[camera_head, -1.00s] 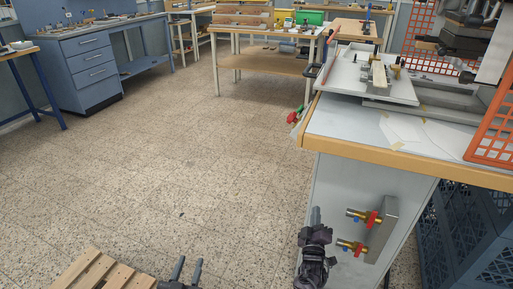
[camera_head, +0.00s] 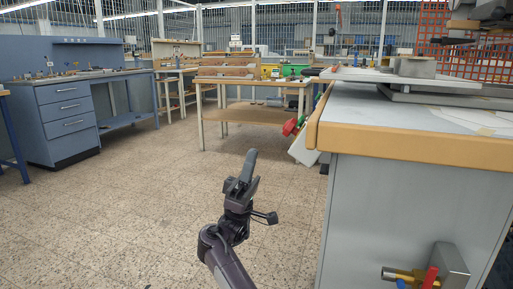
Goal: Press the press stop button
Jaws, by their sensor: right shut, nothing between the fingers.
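A red button (camera_head: 290,127) and a green button (camera_head: 302,121) stick out from a pale box (camera_head: 303,149) at the left side of the press table. The box is partly tucked against the table edge; no label can be read on either button. My right gripper (camera_head: 249,162) is shut and empty, its fingers pointing up, in front of the bench, to the left of and a little below the buttons in the picture. It is apart from them. My left gripper is not in view.
The press table (camera_head: 400,146) with its wooden edge fills the right. Below, a valve with a red handle (camera_head: 430,277) juts from its front. A wooden workbench (camera_head: 243,83) and blue drawer cabinet (camera_head: 67,120) stand farther back. The tiled floor on the left is clear.

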